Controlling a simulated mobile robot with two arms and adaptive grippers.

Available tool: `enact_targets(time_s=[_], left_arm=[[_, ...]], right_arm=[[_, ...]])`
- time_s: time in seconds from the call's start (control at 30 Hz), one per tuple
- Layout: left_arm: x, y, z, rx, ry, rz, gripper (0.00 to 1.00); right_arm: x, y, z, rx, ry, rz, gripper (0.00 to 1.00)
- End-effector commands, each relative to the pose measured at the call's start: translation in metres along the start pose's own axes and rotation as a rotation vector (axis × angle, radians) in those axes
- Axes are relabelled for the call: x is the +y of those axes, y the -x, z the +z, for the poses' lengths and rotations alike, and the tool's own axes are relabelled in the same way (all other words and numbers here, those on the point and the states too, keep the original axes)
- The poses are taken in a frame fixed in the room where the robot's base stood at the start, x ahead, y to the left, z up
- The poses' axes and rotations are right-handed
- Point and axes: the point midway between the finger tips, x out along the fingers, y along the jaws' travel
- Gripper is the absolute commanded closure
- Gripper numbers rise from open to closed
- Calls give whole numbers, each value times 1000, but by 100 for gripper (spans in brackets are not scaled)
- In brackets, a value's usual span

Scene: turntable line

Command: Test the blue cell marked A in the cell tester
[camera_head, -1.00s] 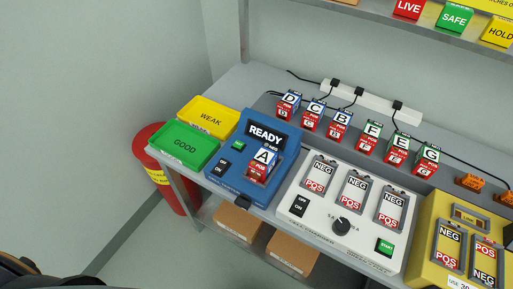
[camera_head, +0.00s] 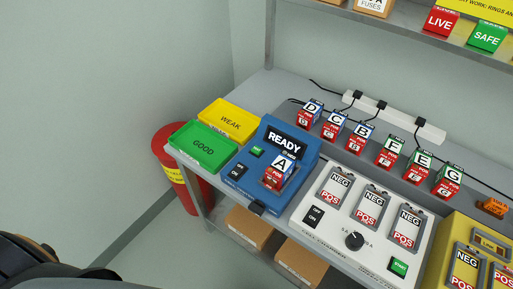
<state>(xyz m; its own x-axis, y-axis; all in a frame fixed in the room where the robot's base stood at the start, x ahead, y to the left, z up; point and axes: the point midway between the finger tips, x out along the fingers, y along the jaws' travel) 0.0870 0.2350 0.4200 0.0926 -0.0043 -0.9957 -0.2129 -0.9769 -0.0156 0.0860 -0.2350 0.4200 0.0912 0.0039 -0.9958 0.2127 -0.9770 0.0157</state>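The blue cell marked A (camera_head: 280,171), with a red front part marked POS, sits in the slot of the blue cell tester (camera_head: 246,189). The tester's display (camera_head: 284,141) reads READY. A small green button (camera_head: 257,151) and a black ON/OFF switch (camera_head: 237,172) are on its face. No gripper touches the cell or the tester. A dark part of my own body shows at the lower left corner. Neither my left nor my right gripper can be seen.
Green GOOD (camera_head: 204,165) and yellow WEAK (camera_head: 247,129) trays stand left of the tester. A white charger (camera_head: 318,232) with three empty bays stands to its right. Several cells, including D (camera_head: 311,112), line the back. A red bin (camera_head: 165,140) stands beside the bench.

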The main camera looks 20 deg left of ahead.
Motion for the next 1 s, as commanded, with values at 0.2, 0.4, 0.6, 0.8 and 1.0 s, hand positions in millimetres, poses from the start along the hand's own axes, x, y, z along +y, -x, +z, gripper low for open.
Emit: enact_targets(time_s=[0.2, 0.4, 0.6, 0.8, 1.0], left_arm=[[0, 0, 0, 0, 0, 0, 83], [0, 0, 0, -1, 0, 0, 100], [0, 0, 1, -1, 0, 0, 100], [0, 0, 1, -2, 0, 0, 100], [0, 0, 1, -2, 0, 0, 100]], right_arm=[[0, 0, 0, 0, 0, 0, 60], [0, 0, 0, 0, 0, 0, 60], [0, 0, 0, 0, 0, 0, 60], [0, 0, 0, 0, 0, 0, 60], [0, 0, 0, 0, 0, 0, 60]])
